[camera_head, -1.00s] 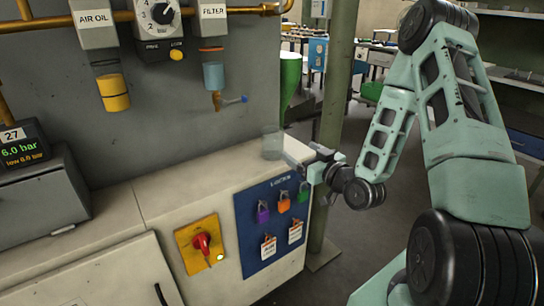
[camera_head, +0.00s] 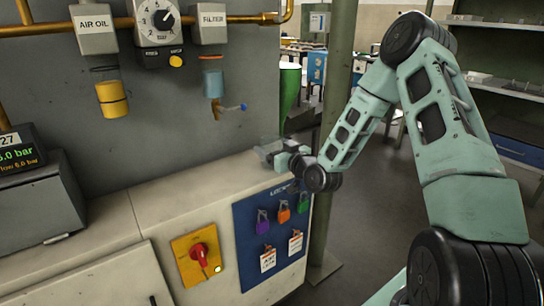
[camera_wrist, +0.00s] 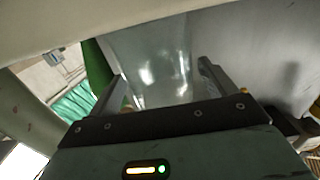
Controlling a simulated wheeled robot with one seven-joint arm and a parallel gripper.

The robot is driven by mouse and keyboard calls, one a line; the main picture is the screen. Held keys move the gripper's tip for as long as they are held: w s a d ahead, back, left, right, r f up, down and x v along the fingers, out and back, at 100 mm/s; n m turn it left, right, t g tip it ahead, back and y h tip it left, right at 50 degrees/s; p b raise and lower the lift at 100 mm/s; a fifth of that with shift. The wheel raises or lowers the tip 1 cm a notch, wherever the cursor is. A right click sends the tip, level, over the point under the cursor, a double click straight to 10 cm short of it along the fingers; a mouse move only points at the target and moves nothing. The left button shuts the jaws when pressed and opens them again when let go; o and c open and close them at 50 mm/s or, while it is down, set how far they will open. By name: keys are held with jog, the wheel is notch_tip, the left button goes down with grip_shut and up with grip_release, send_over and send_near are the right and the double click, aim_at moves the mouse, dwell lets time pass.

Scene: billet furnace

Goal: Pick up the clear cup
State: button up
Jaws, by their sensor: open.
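The clear cup (camera_wrist: 155,60) shows in the wrist view as a see-through tapered shape, between the two fingers of my gripper (camera_wrist: 165,82). The fingers are apart, one on each side of it, with no clear contact visible. In the head view my gripper (camera_head: 266,153) is low over the right back end of the pale counter (camera_head: 165,195). There the cup is hard to make out against the grey wall and my gripper.
A grey wall panel (camera_head: 170,110) with an air oil unit, dial and filter (camera_head: 213,85) stands behind the counter. A blue lock board (camera_head: 270,240) and red switch (camera_head: 202,255) are on its front. A green post (camera_head: 335,90) rises to the right.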

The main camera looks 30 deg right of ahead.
jog(key=shift+w, duration=0.65)
jog(key=c, duration=1.1)
jog(key=shift+r, duration=0.1)
